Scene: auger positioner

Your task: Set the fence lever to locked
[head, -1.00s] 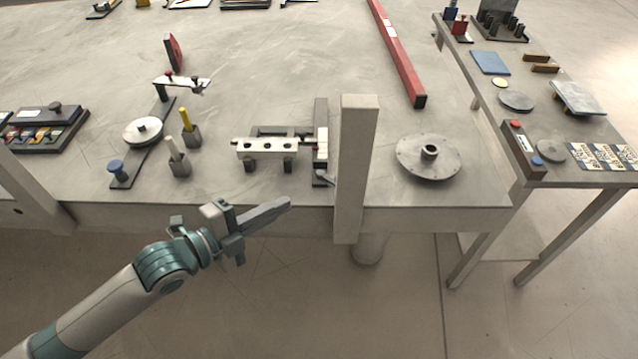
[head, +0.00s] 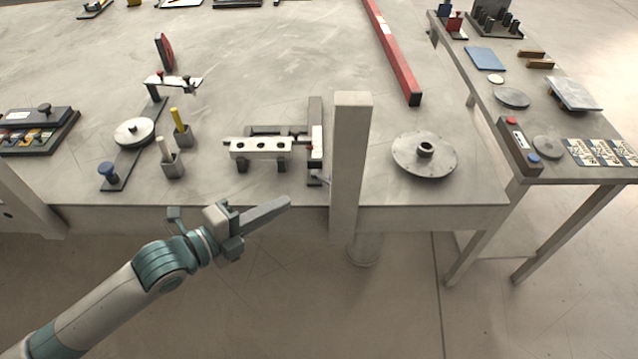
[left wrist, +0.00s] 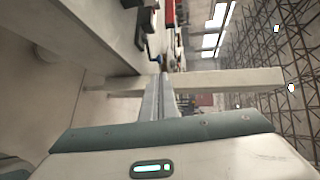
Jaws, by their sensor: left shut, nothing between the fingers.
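The fence (head: 315,125) is a dark upright strip with a pale block and scale, at the right end of a white bar with holes (head: 258,147). In the left wrist view a small dark lever-like part (left wrist: 152,54) juts past the table edge. My left gripper (head: 287,202) is shut and empty, in front of the table edge, left of and nearer than the lever, its fingers pointing right. My right gripper is not in view.
A thick grey post (head: 350,165) stands at the table's front edge, just right of the lever. A round flanged disc (head: 424,156) lies right of the post. Left stand two small holders with a yellow and a white stick (head: 180,122). A side table (head: 590,178) is at right.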

